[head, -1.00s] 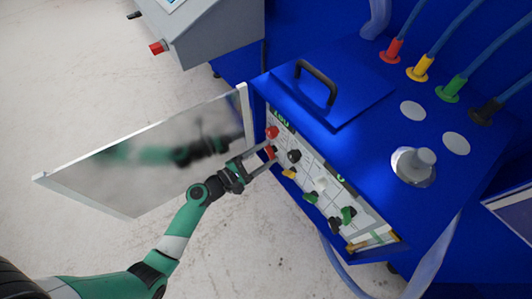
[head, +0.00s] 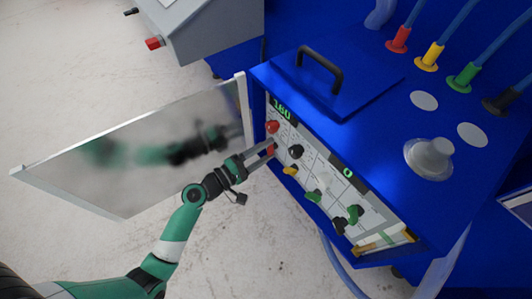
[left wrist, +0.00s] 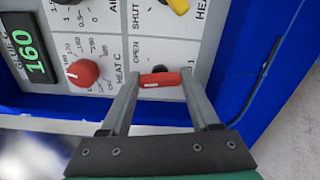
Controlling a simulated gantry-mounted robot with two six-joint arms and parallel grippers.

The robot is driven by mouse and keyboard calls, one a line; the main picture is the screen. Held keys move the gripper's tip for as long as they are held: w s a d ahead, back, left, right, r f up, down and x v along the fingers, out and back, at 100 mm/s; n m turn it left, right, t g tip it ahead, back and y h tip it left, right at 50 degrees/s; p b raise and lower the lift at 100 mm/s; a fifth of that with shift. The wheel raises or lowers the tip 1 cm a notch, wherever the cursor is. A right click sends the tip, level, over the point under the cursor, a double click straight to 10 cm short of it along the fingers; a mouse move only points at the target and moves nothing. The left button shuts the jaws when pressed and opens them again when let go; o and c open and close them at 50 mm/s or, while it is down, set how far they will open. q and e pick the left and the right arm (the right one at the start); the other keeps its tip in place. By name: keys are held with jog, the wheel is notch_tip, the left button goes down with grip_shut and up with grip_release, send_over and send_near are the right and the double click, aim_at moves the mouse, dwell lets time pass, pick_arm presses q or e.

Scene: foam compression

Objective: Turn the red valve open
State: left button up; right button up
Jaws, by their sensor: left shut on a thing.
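The red valve (left wrist: 160,79) is a small red bar handle on the white control panel. In the left wrist view it lies across the picture, between my left gripper's (left wrist: 159,75) two fingers, with one finger at each end. The word OPEN is printed just above it and SHUT higher up. In the head view my left gripper (head: 270,148) reaches the panel's left side and is shut on the red valve (head: 271,150), which is partly hidden by the fingers. My right gripper is not in view.
A round red knob (left wrist: 82,72) sits close beside the valve, by a green display (left wrist: 34,53) reading 160. A black knob (head: 295,151) and a yellow one (head: 290,170) are near. The blue machine (head: 385,130) has hoses on top.

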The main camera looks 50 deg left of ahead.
pick_arm(q)
jog(key=m+b, duration=0.1)
jog(key=m, duration=0.1)
jog(key=m+b, duration=0.2)
jog(key=m, duration=0.1)
jog(key=shift+f+m, duration=0.2)
jog(key=shift+m, duration=0.1)
jog(key=m+b, duration=0.3)
jog(key=m, duration=0.2)
jog(key=shift+r, duration=0.1)
dwell(0.4)
jog(key=o, duration=1.4)
jog(key=shift+c, duration=0.2)
jog(key=shift+s, duration=0.1)
jog(key=s+a+p, duration=0.1)
jog(key=s, duration=1)
jog(key=shift+s+a, duration=0.15)
jog(key=shift+s, duration=0.05)
jog(key=shift+r, duration=0.1)
